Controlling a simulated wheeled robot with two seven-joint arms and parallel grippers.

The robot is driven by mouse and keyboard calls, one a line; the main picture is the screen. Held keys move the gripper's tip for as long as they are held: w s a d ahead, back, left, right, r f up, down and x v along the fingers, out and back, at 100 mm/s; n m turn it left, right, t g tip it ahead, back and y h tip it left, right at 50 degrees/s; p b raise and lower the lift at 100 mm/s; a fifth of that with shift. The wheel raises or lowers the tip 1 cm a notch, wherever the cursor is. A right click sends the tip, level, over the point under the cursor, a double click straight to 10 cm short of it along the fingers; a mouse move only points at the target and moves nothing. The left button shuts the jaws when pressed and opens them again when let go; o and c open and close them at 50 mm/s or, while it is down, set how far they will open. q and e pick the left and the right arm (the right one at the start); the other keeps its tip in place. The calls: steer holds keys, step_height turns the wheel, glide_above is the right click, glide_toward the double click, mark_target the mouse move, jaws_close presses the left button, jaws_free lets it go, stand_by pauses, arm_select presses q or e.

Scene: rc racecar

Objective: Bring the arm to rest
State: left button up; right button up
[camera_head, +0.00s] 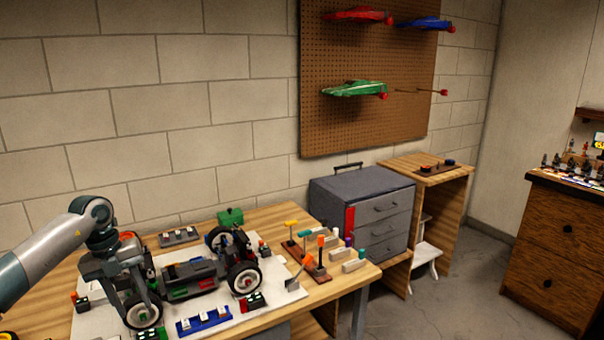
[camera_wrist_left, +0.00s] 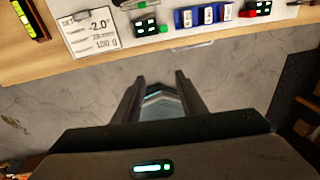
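The RC racecar (camera_head: 190,275), a dark chassis with black and white wheels, sits on a pale mat on the wooden workbench (camera_head: 300,214). My left gripper (camera_head: 128,298) overlaps the car's left end in the head view. In the left wrist view my left gripper (camera_wrist_left: 160,90) has its two fingers apart, with nothing held between them. There its fingers are over the bare floor, just off the bench's front edge. My right gripper is in neither view.
A blue tray (camera_head: 204,320) lies in front of the car. A tool rack (camera_head: 308,262) and grey drawer box (camera_head: 362,207) stand to the right. A pegboard (camera_head: 368,110) holds car bodies. A label card (camera_wrist_left: 90,32) lies near the bench edge. The floor (camera_head: 470,290) is clear at right.

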arm_select(q)
steer(key=d+f+n+t+h, duration=0.3)
steer(key=d+f+h, duration=0.4)
steer(key=d+f, duration=0.5)
steer(key=d+f+n+t+h, duration=0.35)
steer(key=d+f+h, duration=0.4)
steer(key=d, duration=0.85)
steer(key=s+a+f+n+t+y, duration=0.2)
steer(key=s+f+n+y, duration=0.25)
steer(key=f, duration=0.45)
steer(key=s+a+f+n+t+y, duration=0.25)
steer(key=s+f+n, duration=0.3)
steer(key=f, duration=0.45)
steer(key=s+a+f+n+t+y, duration=0.1)
steer(key=s+f+n+y, duration=0.35)
steer(key=f, duration=0.45)
steer(key=s+f+n+g+y, duration=0.1)
steer(key=s+f+n+g, duration=0.1)
steer(key=s+f, duration=0.4)
steer(key=s+f+n+g+y, duration=0.1)
steer(key=s+f, duration=0.5)
steer(key=s, duration=0.9)
steer(key=s+f+n+g+y, duration=0.1)
steer(key=s+f+n+g, duration=0.2)
steer(key=s, duration=0.7)
step_height(320, 180, down, 3)
steer(key=shift+s+a+r+g, duration=0.1)
steer(key=shift+s+a+g, duration=0.1)
steer(key=shift+g, duration=0.2)
